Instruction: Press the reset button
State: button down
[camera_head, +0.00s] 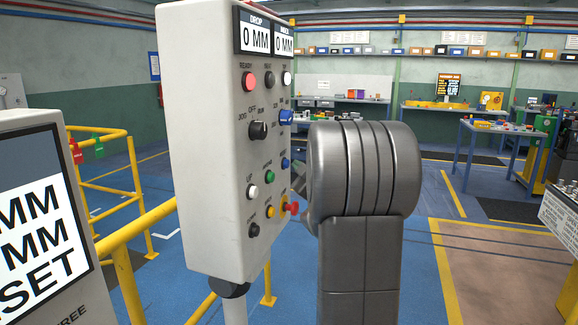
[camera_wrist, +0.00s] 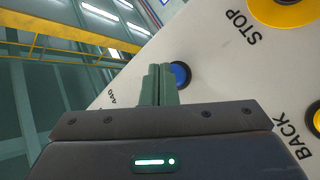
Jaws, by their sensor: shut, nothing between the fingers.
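The grey control box (camera_head: 215,140) stands upright with buttons on its right-hand face. A small round blue button (camera_head: 285,162) sits on its lower half; the label above it is too small to read. In the wrist view the blue button (camera_wrist: 180,74) is just right of my fingertips, which cover part of its left edge. My gripper (camera_wrist: 160,70) is shut and empty, pointing at the panel face. I cannot tell whether the tips touch the button. In the head view my wrist (camera_head: 365,170) hides most of the gripper.
A red stop knob (camera_head: 291,208) on yellow and a yellow button (camera_head: 270,212) sit below the blue button. A blue selector (camera_head: 286,117) is above it, a green button (camera_head: 268,177) to its left. A yellow rail (camera_head: 135,229) and a screen (camera_head: 38,228) stand left.

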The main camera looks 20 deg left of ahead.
jog(key=shift+a, duration=0.45)
dwell(0.4)
jog(key=shift+d, duration=0.95)
jog(key=d, duration=0.6)
jog(key=shift+s+p, duration=0.15)
jog(key=shift+p, duration=0.3)
